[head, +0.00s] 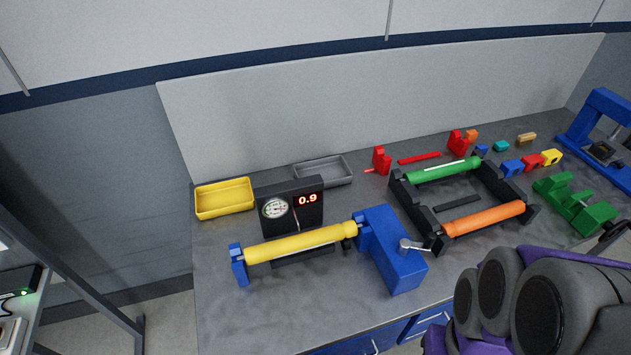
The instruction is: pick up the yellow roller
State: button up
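The yellow roller (300,243) lies level across a blue fixture on the grey workbench. Its left end sits at a small blue support (238,265). Its right end meets a larger blue block (393,250) with a metal crank handle. My arm shows at the lower right as grey and purple links, apart from the roller and to its right. My gripper's fingers are not in view.
A black gauge box (290,207) reading 0.9 stands behind the roller. A yellow tray (224,198) and a grey tray (323,171) lie behind. A black frame (411,204) to the right holds green (443,170) and orange (484,219) rollers. Bench front left is clear.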

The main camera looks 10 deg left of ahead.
aim_at(263, 252)
jog(key=j+u, duration=0.7)
jog(key=i+l, duration=0.05)
jog(key=l, duration=0.05)
